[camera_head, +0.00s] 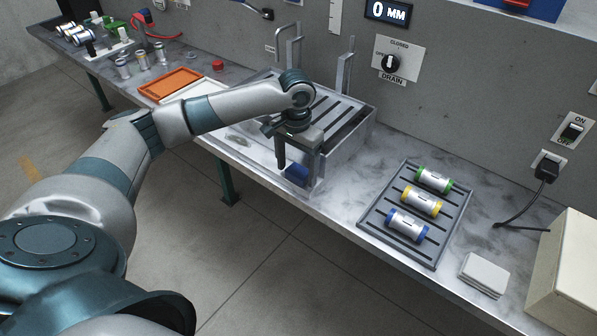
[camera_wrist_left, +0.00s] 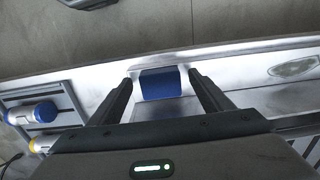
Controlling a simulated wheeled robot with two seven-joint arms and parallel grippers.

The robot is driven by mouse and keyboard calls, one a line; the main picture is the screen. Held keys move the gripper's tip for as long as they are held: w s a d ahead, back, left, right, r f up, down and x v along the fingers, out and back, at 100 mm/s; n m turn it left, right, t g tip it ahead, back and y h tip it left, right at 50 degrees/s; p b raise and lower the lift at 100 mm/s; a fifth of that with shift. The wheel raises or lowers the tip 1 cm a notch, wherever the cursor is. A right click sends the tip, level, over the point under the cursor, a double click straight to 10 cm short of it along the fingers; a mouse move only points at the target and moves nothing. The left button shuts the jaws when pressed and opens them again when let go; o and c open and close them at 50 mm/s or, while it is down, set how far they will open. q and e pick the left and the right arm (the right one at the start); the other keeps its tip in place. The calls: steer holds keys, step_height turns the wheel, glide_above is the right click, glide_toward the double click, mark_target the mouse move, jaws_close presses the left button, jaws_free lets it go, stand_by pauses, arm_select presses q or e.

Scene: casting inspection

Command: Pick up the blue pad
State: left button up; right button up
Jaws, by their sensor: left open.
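The blue pad (camera_head: 296,174) is a small dark blue block near the front edge of the metal bench, in front of the slotted sink unit. It also shows in the left wrist view (camera_wrist_left: 160,84). My left gripper (camera_head: 297,165) points down over the front of the sink unit, with its fingers apart. In the left wrist view, the two fingers (camera_wrist_left: 160,79) stand on either side of the pad, with gaps showing between them and it. I cannot tell how far above the pad the fingertips are. My right gripper is not in view.
The slotted sink unit (camera_head: 358,134) has raised walls and upright metal posts close to my left gripper. To the right, a grey slotted tray (camera_head: 379,217) holds three banded cylinders. White tiles (camera_head: 484,273) lie farther right. An orange tray (camera_head: 170,84) lies to the left.

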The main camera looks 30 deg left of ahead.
arm_select(q)
steer(key=shift+f, duration=0.4)
steer(key=c, duration=1)
steer(key=shift+c, duration=0.7)
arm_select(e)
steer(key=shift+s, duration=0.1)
arm_select(q)
steer(key=shift+r, duration=0.1)
